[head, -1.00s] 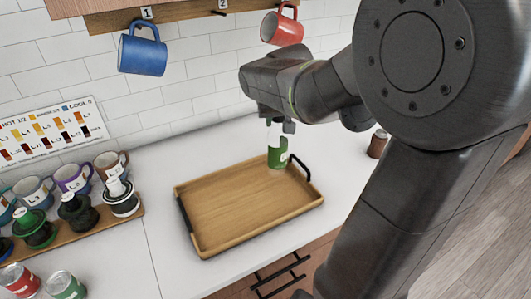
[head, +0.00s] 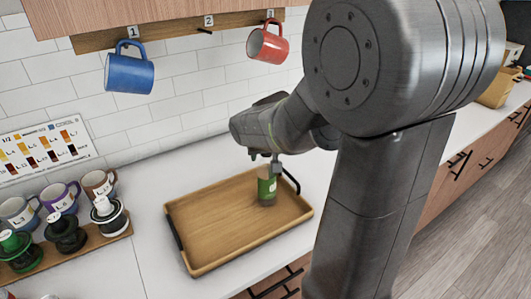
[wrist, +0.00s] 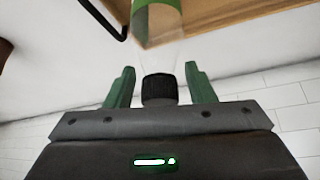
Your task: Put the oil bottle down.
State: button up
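The oil bottle (head: 266,187) has a green label. It stands upright at the right part of the wooden tray (head: 205,225), and its base appears to rest on the tray floor. In the wrist view its clear upper part and black cap (wrist: 159,89) sit between the green fingers of my gripper (wrist: 160,72). A narrow gap shows on each side, so my gripper is open around the bottle's top. In the head view my gripper (head: 276,165) is just above the bottle, and the arm hides part of that area.
The tray has black handles and otherwise looks empty. A rack with mugs and drippers (head: 70,235) stands at left. A blue mug (head: 129,70) and a red mug (head: 267,42) hang above. White counter is clear left of the tray.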

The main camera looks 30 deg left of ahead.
jog(key=shift+r, duration=0.15)
jog(key=shift+r, duration=0.2)
jog(key=v, duration=1.1)
jog(key=shift+s+d+r+b, duration=0.2)
jog(key=shift+b, duration=0.1)
jog(key=shift+f, duration=0.1)
